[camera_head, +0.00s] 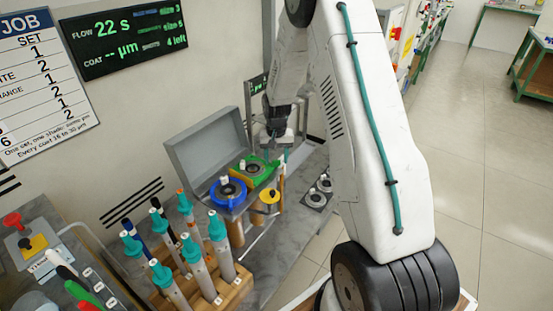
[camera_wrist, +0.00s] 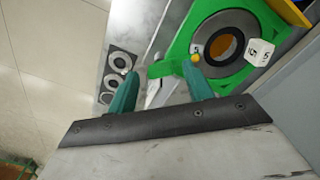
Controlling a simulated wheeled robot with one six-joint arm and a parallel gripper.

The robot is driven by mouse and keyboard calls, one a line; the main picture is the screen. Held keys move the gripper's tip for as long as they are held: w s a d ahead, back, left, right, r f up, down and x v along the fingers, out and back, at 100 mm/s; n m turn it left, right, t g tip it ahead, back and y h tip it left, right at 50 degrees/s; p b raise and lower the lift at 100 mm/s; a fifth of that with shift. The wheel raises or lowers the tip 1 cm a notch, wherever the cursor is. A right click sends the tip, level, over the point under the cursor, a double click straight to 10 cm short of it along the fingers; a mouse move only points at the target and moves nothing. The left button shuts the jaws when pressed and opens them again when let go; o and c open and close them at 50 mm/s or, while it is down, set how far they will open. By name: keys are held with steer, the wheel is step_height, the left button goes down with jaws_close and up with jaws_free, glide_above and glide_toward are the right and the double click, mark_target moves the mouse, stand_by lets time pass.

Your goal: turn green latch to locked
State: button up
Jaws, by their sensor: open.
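The green latch shows in the wrist view as a green arm (camera_wrist: 163,68) that sticks out from a green plate (camera_wrist: 182,45). A small yellow knob (camera_wrist: 195,58) is at its inner end, beside a dark ring with an orange-brown centre (camera_wrist: 222,47). My gripper (camera_wrist: 161,71) is open, its two teal fingers apart on either side of the arm in this view. Whether a finger touches the arm I cannot tell. In the head view, my gripper (camera_head: 279,149) is at the green station (camera_head: 265,172), partly hiding it. The locked mark is not legible.
A white cube with markings (camera_wrist: 259,52) is beside the ring. A blue station (camera_head: 228,193) and a yellow station (camera_head: 270,197) stand nearby. A grey raised lid (camera_head: 207,142) is behind. Teal-capped rods (camera_head: 218,232) stand in front. A plate with dark rings (camera_head: 319,193) lies right.

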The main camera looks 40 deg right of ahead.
mark_target(276, 161)
step_height(276, 161, up, 7)
steer(key=shift+r, duration=0.1)
stand_by(0.7)
steer(key=s+a+r+n, duration=0.2)
steer(key=s+a+r, duration=0.4)
steer(key=s, duration=0.5)
steer(key=s+a+r+n+t, duration=0.1)
steer(key=s+a+r+n, duration=0.1)
steer(key=s+a+r, duration=0.4)
steer(key=s+a+r+n, duration=0.2)
steer(key=s+a+r, duration=0.5)
steer(key=s, duration=1.1)
step_height(276, 161, up, 5)
steer(key=shift+s+f, duration=0.15)
steer(key=shift+s, duration=0.1)
